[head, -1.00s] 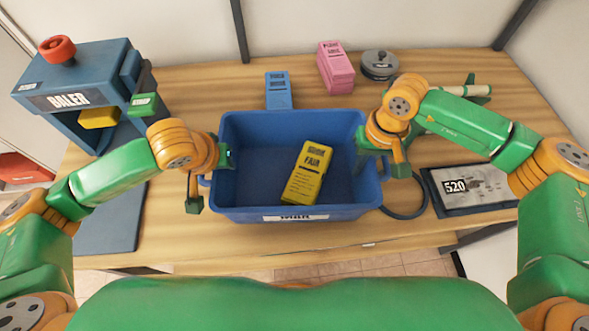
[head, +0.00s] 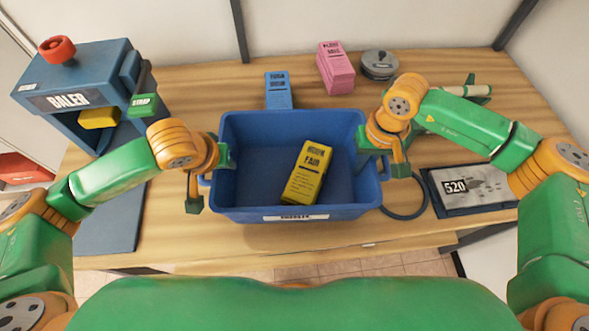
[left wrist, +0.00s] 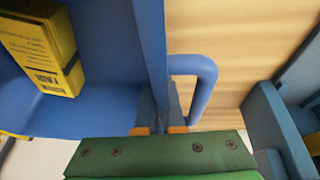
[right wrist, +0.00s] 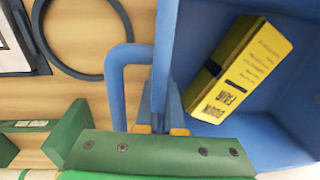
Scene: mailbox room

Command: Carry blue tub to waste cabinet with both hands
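The blue tub (head: 290,213) is upright at the front middle of the wooden table, with a loop handle on each side. A yellow block (head: 308,172) lies inside it. My left gripper (head: 218,165) is at the tub's left side. In the left wrist view its fingers (left wrist: 159,129) straddle the tub's wall beside the blue handle (left wrist: 205,80) and look closed on it. My right gripper (head: 370,163) is at the right side, and the right wrist view shows its fingers (right wrist: 162,129) likewise closed on the wall by the handle (right wrist: 116,75). No waste cabinet can be made out.
A blue baler (head: 75,92) stands at the left. A blue stack (head: 278,90), a pink stack (head: 335,68) and a round grey item (head: 380,64) stand behind the tub. A scale reading 520 (head: 470,188) and a dark ring (head: 408,216) lie at the right.

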